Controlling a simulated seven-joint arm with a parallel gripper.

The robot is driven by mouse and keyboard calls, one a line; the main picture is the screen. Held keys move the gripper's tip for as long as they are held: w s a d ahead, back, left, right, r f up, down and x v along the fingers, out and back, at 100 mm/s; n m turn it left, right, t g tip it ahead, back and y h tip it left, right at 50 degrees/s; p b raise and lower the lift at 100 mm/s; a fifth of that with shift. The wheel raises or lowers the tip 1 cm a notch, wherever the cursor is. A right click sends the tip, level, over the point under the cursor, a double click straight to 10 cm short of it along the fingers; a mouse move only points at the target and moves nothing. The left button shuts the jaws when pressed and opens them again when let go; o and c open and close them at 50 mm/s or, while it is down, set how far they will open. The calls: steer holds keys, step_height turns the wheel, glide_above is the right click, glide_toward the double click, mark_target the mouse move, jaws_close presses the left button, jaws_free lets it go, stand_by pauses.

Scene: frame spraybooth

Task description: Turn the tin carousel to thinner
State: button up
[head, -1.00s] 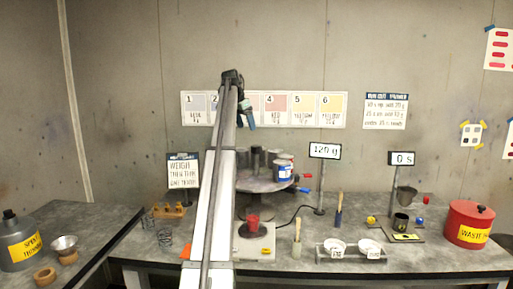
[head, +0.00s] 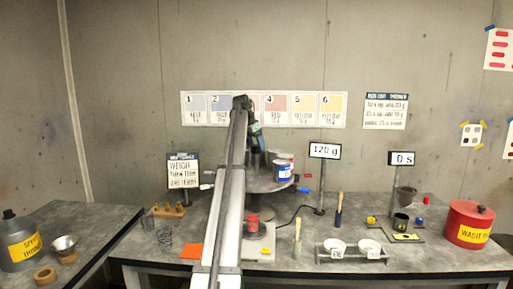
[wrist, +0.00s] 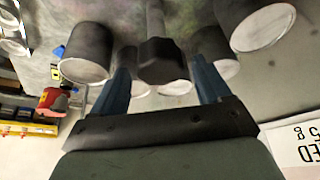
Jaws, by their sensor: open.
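The tin carousel (head: 268,185) is a round grey turntable on the back of the bench, partly hidden behind my arm. A tin with a blue and white label (head: 285,172) stands at its right side. Several dark tins (wrist: 88,52) show around its dark central post (wrist: 160,60) in the wrist view; their labels are not readable there, so I cannot tell which is thinner. My gripper (head: 254,143) is above the carousel, pointing down. In the wrist view its open blue fingers (wrist: 165,80) stand on either side of the post's knob, with no visible grip on it.
A red tin (head: 252,222) on a scale stands in front of the carousel. A display reading 120 g (head: 325,151) is to the right. A spent-thinner can (head: 20,242) is far left.

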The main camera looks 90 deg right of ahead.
steer(key=shift+x, duration=0.75)
jaws_close()
stand_by(0.4)
